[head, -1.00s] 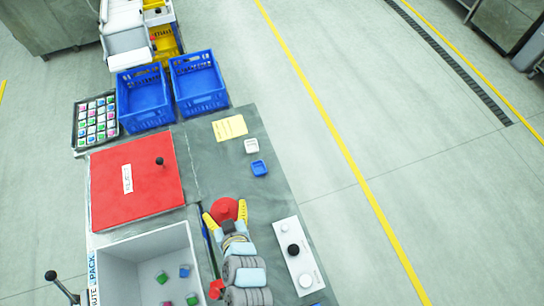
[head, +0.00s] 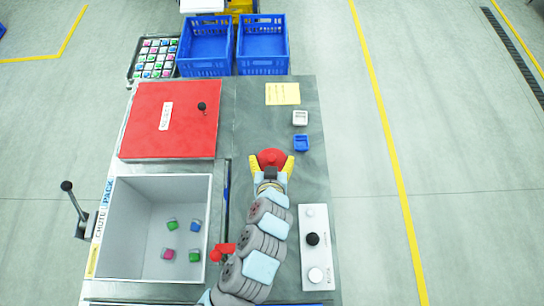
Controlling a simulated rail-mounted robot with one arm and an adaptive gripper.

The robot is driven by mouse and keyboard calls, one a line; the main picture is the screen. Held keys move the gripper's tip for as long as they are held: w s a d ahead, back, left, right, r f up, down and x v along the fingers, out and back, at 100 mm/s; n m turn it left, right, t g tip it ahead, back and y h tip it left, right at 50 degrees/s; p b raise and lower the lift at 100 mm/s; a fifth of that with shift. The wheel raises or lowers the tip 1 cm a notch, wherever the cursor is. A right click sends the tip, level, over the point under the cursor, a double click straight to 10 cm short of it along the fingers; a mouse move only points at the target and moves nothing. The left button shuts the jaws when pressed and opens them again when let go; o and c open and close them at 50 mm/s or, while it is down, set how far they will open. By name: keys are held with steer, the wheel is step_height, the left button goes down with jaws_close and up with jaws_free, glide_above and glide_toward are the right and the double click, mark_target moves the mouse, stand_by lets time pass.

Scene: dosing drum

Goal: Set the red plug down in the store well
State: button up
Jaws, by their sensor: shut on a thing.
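The red plug (head: 272,156) shows as a round red top in the head view, between the yellow fingers of my gripper (head: 271,167). The gripper is shut on it, over the grey bench top. The fingers and wrist hide the plug's lower part, and I cannot tell its height above the bench. I cannot clearly make out the store well. A white panel (head: 314,220) with a black knob and two white round parts lies to the right of my arm.
A white square piece (head: 300,118) and a blue one (head: 302,143) sit ahead of the gripper, below a yellow note (head: 283,94). A red lid (head: 165,127) and a grey bin (head: 133,250) with several cubes are at left. Blue crates (head: 262,52) stand at the back.

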mark_target(272, 150)
steer(key=shift+x, duration=1.05)
steer(key=w+f, duration=0.5)
steer(key=shift+f, duration=0.1)
steer(key=shift+w+f, duration=0.3)
steer(key=shift+f, duration=1.65)
steer(key=shift+f+b, duration=0.1)
steer(key=shift+b, duration=0.2)
steer(key=o, duration=0.8)
steer(key=shift+o, duration=0.2)
